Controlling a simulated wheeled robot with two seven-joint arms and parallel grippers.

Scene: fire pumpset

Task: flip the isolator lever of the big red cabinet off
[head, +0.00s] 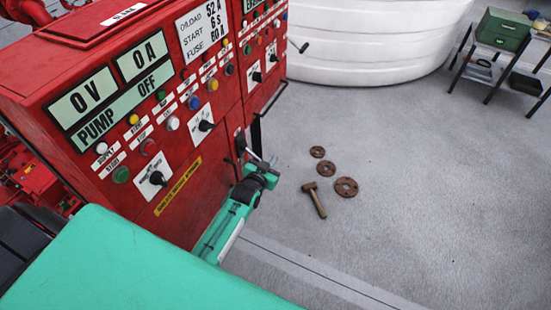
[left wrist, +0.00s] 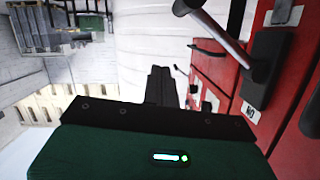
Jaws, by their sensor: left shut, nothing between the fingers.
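The big red cabinet (head: 110,130) fills the left of the head view, its panel reading 0 V, 0 A and PUMP OFF. In the left wrist view its isolator lever (left wrist: 222,35) has a grey shaft, a dark knob and a black mount on a red face (left wrist: 225,75). An upside-down label stands beside the mount. My left gripper (left wrist: 160,86) is shut and empty, with the lever to its right in that view and a gap between them. In the head view my left gripper (head: 263,170) is close beside the cabinet's right edge; its fingertips are hard to make out.
A second red cabinet (head: 262,65) adjoins behind, with a handle sticking out. A large white tank (head: 370,45) stands beyond. A hammer (head: 315,200) and rusty flanges (head: 346,187) lie on the open grey floor. A dark table with a green toolbox (head: 503,29) stands at the upper right.

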